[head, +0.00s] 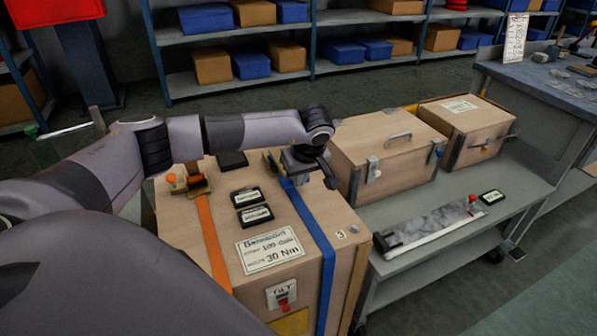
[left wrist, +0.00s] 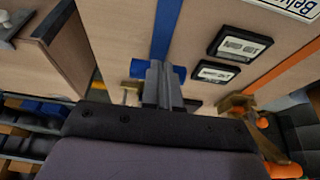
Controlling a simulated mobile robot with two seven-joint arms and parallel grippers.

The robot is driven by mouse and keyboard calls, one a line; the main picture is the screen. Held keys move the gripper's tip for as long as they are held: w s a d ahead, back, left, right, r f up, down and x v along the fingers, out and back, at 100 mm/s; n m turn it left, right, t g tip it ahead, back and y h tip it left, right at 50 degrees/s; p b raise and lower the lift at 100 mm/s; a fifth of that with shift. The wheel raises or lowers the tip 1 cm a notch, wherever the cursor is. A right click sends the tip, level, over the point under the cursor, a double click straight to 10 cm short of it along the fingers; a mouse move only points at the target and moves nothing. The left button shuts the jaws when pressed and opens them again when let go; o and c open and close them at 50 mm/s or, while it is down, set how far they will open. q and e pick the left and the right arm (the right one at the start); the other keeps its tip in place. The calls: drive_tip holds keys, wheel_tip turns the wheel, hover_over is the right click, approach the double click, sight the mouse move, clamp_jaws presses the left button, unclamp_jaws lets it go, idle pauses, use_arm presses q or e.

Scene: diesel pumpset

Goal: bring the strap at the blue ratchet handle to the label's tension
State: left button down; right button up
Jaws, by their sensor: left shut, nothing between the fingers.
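A large wooden crate (head: 183,233) carries a blue strap (head: 314,232) on its right and an orange strap (head: 210,238) on its left. My right gripper is out of view.
Small black display boxes (head: 254,216) lie between the straps. The orange ratchet (head: 188,182) stands left of my gripper. A tilt indicator (head: 282,295) is on the crate's front. A latched wooden case (head: 390,150) and a grey bar tool (head: 430,226) are on the cart to the right.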

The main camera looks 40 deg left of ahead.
use_arm(q)
drive_tip(key=shift+s+d+f, duration=0.2)
drive_tip(key=shift+f, duration=0.25)
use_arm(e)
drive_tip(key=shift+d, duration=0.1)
use_arm(q)
drive_tip(key=shift+r+p, duration=0.4)
drive_tip(key=shift+r, duration=0.1)
drive_tip(key=s+d+r+p, duration=0.2)
drive_tip(key=s+d+r, duration=0.2)
drive_tip(key=d+r, duration=0.4)
drive_tip(key=shift+r, duration=0.6)
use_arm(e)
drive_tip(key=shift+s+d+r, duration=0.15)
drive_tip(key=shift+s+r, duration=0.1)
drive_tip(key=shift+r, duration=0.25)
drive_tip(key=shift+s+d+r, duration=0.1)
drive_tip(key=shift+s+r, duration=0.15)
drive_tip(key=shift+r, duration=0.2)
